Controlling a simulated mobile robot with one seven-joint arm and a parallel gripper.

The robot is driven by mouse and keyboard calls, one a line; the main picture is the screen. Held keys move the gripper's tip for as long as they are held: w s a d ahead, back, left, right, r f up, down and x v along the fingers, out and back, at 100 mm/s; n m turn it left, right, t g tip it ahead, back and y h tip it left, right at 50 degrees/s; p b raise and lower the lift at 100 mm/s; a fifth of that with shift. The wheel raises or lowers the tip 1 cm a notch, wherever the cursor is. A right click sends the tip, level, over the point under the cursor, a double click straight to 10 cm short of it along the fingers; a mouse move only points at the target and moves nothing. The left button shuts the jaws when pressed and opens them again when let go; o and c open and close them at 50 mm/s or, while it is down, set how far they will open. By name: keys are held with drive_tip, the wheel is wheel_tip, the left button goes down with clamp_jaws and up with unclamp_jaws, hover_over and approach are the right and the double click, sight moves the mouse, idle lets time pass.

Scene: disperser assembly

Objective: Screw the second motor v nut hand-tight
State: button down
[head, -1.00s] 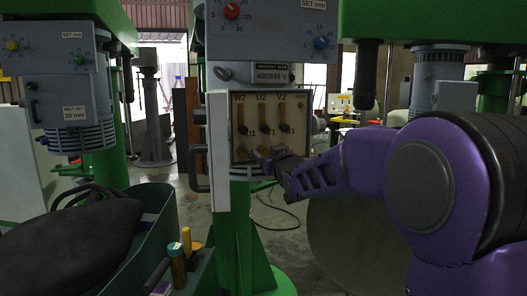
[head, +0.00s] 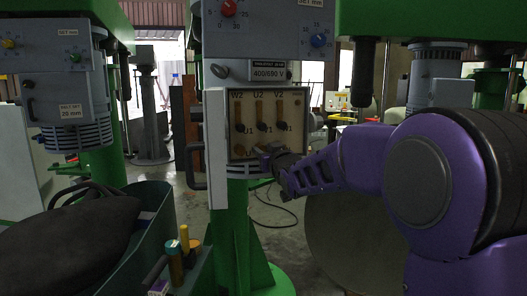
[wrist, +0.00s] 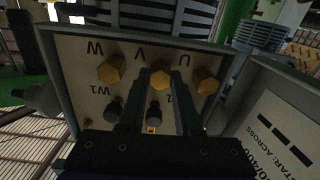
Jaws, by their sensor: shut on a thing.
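The terminal box (head: 294,104) hangs open on the green column, with a pale board inside. In the wrist view the board (wrist: 75,60) carries a row of brass hex nuts beside the letters W, V and U. The V nut (wrist: 161,77) sits in the middle, between the fingertips of my gripper (wrist: 160,84). The W nut (wrist: 111,69) and the U nut (wrist: 206,81) stand to either side, clear of the fingers. In the head view my gripper (head: 265,151) is at the lower part of the board and hides the nut there.
Dark posts (wrist: 113,112) stand close to my fingers in the wrist view. Brass strips (head: 259,110) run down the upper board. The box's open cover (wrist: 280,115) is at the right of the wrist view. A green bin (head: 150,225) stands at the lower left.

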drive_tip(key=m, duration=0.6)
drive_tip(key=shift+d+r+p, duration=0.1)
drive_tip(key=shift+p, duration=0.3)
drive_tip(key=m, duration=0.6)
drive_tip(key=shift+m+p, duration=0.3)
drive_tip(key=m, duration=0.5)
drive_tip(key=m+b, duration=0.1)
drive_tip(key=m, duration=0.5)
drive_tip(key=shift+b, duration=0.3)
drive_tip(key=c, duration=0.6)
unclamp_jaws()
